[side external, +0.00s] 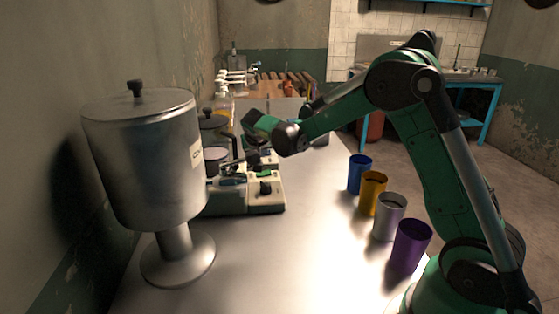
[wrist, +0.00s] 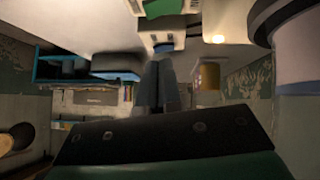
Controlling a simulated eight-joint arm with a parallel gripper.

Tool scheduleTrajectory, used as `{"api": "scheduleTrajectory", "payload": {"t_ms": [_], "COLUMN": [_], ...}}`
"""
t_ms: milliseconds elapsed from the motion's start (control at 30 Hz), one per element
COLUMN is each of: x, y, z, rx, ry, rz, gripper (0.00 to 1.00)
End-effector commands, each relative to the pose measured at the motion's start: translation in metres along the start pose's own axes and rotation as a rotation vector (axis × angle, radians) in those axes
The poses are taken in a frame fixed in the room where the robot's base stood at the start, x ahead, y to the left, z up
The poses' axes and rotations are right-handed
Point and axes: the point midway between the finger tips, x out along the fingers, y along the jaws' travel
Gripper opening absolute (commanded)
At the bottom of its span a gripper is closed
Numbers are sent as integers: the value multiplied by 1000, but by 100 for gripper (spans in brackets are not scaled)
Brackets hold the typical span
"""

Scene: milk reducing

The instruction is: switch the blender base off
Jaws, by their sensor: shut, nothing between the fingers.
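A pale blender base (side external: 267,203) with a black knob (side external: 265,187) and a green switch (side external: 263,174) sits on the table by the left wall. A pale housing (wrist: 163,34) with a green patch, probably a blender base, shows at the top of the wrist view. My gripper (wrist: 158,66) is shut and empty, its fingertips close to that housing's lower edge. I cannot tell whether they touch it. In the side view the fingers are hard to separate from the dark parts around the bases. The switch's on or off position is unclear.
A large metal urn (side external: 145,150) stands at the front left. Blue (side external: 359,175), yellow (side external: 373,194), silver (side external: 388,218) and purple (side external: 409,246) cups line the right edge. Bottles and a rack stand behind. The table's middle (side external: 310,215) is clear.

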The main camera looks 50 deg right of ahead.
Motion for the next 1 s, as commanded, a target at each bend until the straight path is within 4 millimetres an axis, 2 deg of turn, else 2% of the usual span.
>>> {"api": "scheduleTrajectory", "payload": {"t_ms": [100,333,1000], "x": [22,44,53], "y": [0,0,1], "z": [0,22,32], "rx": [2,-1,43], "ry": [-1,0,-2], "rz": [2,0,-45], "gripper": [0,0,0]}}
